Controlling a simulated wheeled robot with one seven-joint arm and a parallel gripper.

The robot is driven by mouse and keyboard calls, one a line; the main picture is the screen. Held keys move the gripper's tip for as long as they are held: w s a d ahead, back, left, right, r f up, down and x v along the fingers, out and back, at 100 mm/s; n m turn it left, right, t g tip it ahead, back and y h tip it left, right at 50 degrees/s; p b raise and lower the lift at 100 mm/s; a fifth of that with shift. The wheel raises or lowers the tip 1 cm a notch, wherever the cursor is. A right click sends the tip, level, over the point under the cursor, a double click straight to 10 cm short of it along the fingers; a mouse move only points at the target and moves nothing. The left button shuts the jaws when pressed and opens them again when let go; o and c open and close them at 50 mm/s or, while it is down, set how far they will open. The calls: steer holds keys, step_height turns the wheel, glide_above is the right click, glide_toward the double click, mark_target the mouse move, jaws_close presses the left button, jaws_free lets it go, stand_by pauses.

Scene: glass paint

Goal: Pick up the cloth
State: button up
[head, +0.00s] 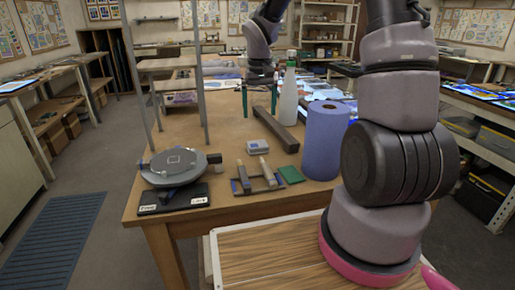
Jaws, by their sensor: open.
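A crumpled lavender piece that looks like the cloth (228,88) lies toward the far side of the wooden table, left of my gripper. Its fine detail is too small to tell. My gripper (259,101) is open, its two dark green fingers pointing down over the far middle of the table. Nothing shows between the fingers. I cannot tell its exact height above the table.
A blue roll (325,140), a pale bottle (288,95) and a long brown bar (275,128) stand or lie right of centre. A round turntable (174,166) is at the left front. A small box (258,147) and green pad (290,174) are nearer. Metal posts rise at left.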

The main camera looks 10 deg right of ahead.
glide_above(257, 143)
steer(key=f, duration=0.6)
steer(key=shift+s, duration=0.2)
steer(key=shift+f, duration=3.05)
steer(key=c, duration=1.1)
step_height(257, 143, up, 10)
steer(key=shift+r, duration=0.1)
